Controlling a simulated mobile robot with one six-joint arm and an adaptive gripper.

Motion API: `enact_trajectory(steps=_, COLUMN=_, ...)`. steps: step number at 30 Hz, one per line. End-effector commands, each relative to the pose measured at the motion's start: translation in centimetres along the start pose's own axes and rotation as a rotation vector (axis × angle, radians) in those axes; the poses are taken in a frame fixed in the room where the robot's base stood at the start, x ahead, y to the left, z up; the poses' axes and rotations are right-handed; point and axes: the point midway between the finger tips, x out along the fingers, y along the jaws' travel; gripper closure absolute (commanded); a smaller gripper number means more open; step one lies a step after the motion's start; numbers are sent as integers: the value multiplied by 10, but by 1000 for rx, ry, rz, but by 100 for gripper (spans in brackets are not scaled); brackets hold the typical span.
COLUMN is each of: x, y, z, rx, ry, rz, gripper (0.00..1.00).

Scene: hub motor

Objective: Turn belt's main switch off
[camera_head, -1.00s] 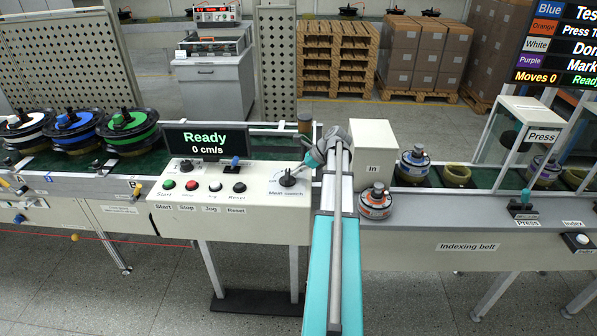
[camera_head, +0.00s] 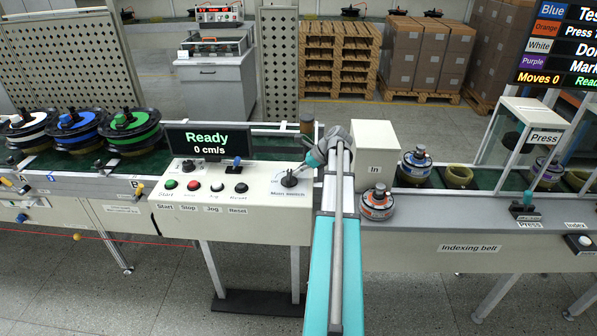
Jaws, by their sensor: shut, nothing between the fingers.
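The main switch (camera_head: 290,181) is a black rotary knob on a light plate at the right end of the sloped control panel (camera_head: 230,226). Its label, "Main switch", is under it. My gripper (camera_head: 303,170) reaches in from the right, with its tip just above and right of the knob. It is shut with nothing held. I cannot tell whether the tip touches the knob, and the exact knob setting is too small to read. The display (camera_head: 208,139) above the panel reads "Ready" and "0 cm/s".
Start (camera_head: 170,184), Stop (camera_head: 194,187), Jog (camera_head: 217,186) and Reset (camera_head: 241,188) buttons lie left of the switch. A beige "In" box (camera_head: 375,150) stands close to my arm's right, with an orange-marked motor (camera_head: 377,203) in front of it.

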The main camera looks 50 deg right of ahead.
Motion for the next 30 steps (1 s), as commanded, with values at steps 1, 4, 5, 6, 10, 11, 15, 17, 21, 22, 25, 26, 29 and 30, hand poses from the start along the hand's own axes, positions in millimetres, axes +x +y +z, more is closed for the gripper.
enact_trajectory(steps=1, x=0, y=0, z=0, rx=0, ry=0, rz=0, gripper=100)
enact_trajectory(steps=4, x=1, y=-1, z=1, rx=0, ry=0, rz=0, gripper=100)
enact_trajectory(steps=5, x=1, y=-1, z=1, rx=0, ry=0, rz=0, gripper=100)
enact_trajectory(steps=6, x=1, y=-1, z=1, rx=0, ry=0, rz=0, gripper=100)
enact_trajectory(steps=10, x=1, y=-2, z=1, rx=0, ry=0, rz=0, gripper=100)
enact_trajectory(steps=11, x=1, y=-2, z=1, rx=0, ry=0, rz=0, gripper=100)
enact_trajectory(steps=15, x=2, y=-3, z=2, rx=0, ry=0, rz=0, gripper=100)
enact_trajectory(steps=17, x=2, y=-4, z=3, rx=0, ry=0, rz=0, gripper=100)
enact_trajectory(steps=21, x=4, y=-6, z=4, rx=0, ry=-1, rz=0, gripper=100)
enact_trajectory(steps=22, x=4, y=-6, z=4, rx=0, ry=-1, rz=0, gripper=100)
enact_trajectory(steps=25, x=5, y=-8, z=6, rx=0, ry=-1, rz=0, gripper=100)
enact_trajectory(steps=26, x=6, y=-8, z=6, rx=0, ry=-1, rz=0, gripper=100)
enact_trajectory(steps=29, x=7, y=-9, z=7, rx=0, ry=-1, rz=0, gripper=100)
enact_trajectory(steps=30, x=8, y=-10, z=8, rx=0, ry=-1, rz=0, gripper=100)
